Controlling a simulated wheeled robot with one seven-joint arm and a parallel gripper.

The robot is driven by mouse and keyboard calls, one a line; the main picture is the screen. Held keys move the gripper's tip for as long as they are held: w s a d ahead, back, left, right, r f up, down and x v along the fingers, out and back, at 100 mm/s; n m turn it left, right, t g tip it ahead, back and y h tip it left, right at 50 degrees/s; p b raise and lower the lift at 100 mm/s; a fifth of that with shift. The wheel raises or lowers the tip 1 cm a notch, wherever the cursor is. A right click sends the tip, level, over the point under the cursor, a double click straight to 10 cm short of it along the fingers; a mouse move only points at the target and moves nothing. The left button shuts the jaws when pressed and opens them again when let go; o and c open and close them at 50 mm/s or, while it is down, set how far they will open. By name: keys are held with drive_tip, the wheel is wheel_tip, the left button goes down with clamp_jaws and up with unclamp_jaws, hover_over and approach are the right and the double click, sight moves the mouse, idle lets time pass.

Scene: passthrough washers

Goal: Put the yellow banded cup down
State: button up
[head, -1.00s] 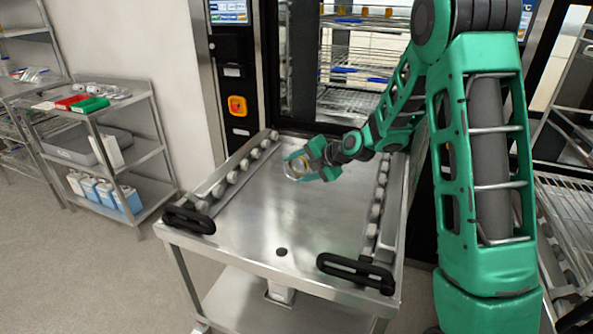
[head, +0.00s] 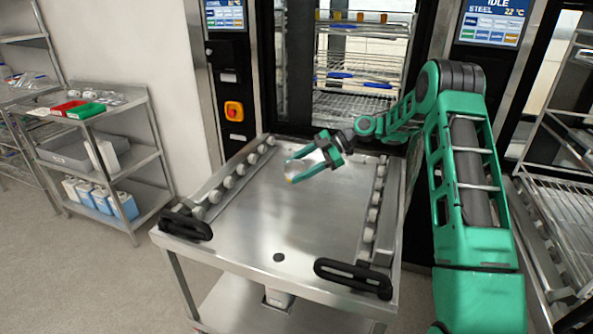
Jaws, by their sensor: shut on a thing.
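The yellow banded cup (head: 293,174) is a small clear vessel with a yellow band near its lower left end. It is tilted well over on its side. My gripper (head: 305,166) is shut on the cup, with its green fingers on either side of it. The cup is over the far half of the steel trolley top (head: 270,225). It appears to be above the surface, but I cannot tell the exact gap. Part of the cup is hidden by the fingers.
The trolley has roller rails (head: 228,182) along both sides and black handles (head: 353,277) at the near end. Its top is otherwise clear. Behind stands a washer with wire racks (head: 355,100). A steel shelf cart (head: 100,150) with bottles is at left.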

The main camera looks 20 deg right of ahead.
drive_tip(key=shift+w+f+m+g+y, duration=0.1)
drive_tip(key=shift+f+m+g+y, duration=0.05)
drive_tip(key=shift+m+g+y, duration=0.5)
